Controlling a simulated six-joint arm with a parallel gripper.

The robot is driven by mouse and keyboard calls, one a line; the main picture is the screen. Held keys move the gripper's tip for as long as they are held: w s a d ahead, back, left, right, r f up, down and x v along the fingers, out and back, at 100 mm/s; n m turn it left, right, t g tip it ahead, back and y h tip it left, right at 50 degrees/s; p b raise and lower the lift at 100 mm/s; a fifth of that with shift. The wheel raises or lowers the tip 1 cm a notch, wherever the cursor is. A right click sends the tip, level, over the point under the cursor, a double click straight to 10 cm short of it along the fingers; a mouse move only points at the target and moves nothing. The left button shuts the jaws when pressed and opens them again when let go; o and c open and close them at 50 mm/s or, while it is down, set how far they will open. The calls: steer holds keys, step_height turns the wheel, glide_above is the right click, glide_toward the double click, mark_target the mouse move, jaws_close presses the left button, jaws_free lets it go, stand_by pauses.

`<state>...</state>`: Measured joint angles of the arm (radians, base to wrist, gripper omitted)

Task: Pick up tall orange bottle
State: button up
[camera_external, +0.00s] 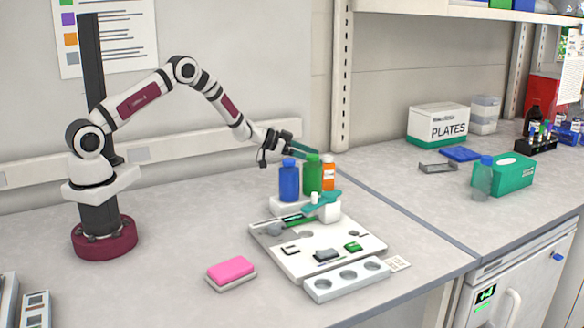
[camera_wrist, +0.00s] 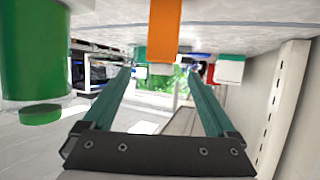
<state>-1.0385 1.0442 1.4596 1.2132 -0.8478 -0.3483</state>
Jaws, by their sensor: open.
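The orange bottle (camera_external: 329,172) stands upright at the right end of a row of bottles, partly hidden behind the green bottle (camera_external: 312,173). It has a pale cap and a light label. A blue bottle (camera_external: 289,181) stands at the left of the row. My gripper (camera_external: 309,151) is open and empty, with its teal fingers level with the bottle tops. In the wrist view, which looks upside down, the orange bottle (camera_wrist: 164,30) is cap-down in the picture, centred between the lines of my open fingers (camera_wrist: 160,75). The green bottle (camera_wrist: 34,55) is left, outside the fingers.
A white block (camera_external: 284,205) is at the foot of the bottles. In front lie a white tray (camera_external: 283,243) with small parts and a holed rack (camera_external: 346,280). A pink sponge (camera_external: 231,271) lies at front left.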

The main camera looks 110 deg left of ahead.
mark_target(327, 157)
steer(key=x, duration=0.5)
steer(key=shift+w+a, duration=0.15)
steer(key=shift+a, duration=0.2)
jaws_close()
